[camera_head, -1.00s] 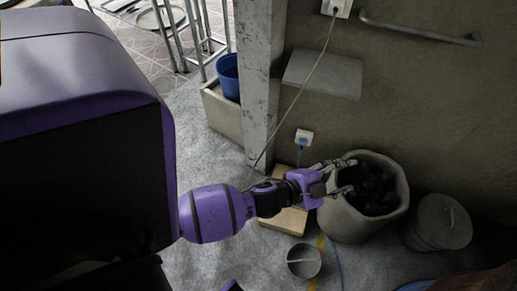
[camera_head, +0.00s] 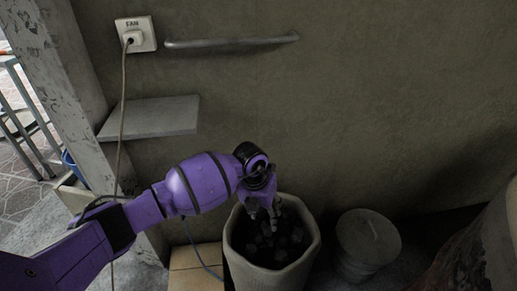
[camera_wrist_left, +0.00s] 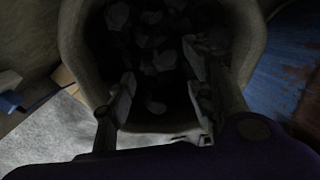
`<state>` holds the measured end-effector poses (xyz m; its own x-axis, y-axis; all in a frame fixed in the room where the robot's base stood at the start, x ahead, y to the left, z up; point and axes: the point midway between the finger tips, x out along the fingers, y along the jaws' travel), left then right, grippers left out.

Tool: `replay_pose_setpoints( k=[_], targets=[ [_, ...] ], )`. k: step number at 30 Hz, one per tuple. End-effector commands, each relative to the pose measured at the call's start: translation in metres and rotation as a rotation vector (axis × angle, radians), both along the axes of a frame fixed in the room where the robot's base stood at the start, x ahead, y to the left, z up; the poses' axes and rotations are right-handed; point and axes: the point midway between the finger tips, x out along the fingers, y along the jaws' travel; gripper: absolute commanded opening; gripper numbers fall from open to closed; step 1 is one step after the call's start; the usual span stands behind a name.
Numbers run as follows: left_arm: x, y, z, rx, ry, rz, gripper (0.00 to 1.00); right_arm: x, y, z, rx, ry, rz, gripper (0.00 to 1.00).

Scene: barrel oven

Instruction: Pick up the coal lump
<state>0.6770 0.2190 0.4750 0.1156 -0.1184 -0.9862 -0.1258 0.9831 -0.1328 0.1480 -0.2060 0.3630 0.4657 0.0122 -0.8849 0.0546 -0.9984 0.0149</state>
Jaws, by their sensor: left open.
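Dark coal lumps (camera_head: 268,246) lie inside a pale, wide-mouthed pot (camera_head: 310,254) against the wall. They also show in the left wrist view (camera_wrist_left: 150,45), dim and hard to tell apart. My left gripper (camera_head: 263,211) points down over the pot's mouth, near its far rim. In the left wrist view its two fingers (camera_wrist_left: 160,100) are spread apart, with coal lumps seen beyond and between them. No lump is held between the fingers. Whether the fingertips touch any coal cannot be told. My right gripper is not in view.
A lidded grey bin (camera_head: 368,240) stands right of the pot. A tan block (camera_head: 192,270) lies left of it. A grey shelf (camera_head: 150,117) and a metal bar (camera_head: 230,42) are on the wall. A cable hangs from a socket (camera_head: 135,34). A large rounded body (camera_head: 480,245) stands at far right.

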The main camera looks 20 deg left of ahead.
Motion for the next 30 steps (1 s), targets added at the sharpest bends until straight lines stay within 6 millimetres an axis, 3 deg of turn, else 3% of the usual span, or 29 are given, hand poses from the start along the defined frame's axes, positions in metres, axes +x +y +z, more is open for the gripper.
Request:
replay_pose_setpoints(
  k=[10, 18, 25, 30],
  targets=[
    [0.005, -0.009, -0.034, -0.008, -0.002, 0.003, 0.49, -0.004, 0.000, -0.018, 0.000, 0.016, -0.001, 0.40],
    [0.008, -0.015, -0.073, -0.008, -0.001, 0.003, 0.49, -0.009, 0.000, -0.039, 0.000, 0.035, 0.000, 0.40],
    [0.009, -0.015, -0.072, -0.008, -0.006, 0.003, 0.49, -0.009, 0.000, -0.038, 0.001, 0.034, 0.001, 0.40],
    [0.009, -0.015, -0.072, -0.008, -0.005, 0.002, 0.28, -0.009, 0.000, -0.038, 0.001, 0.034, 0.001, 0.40]
  ],
)
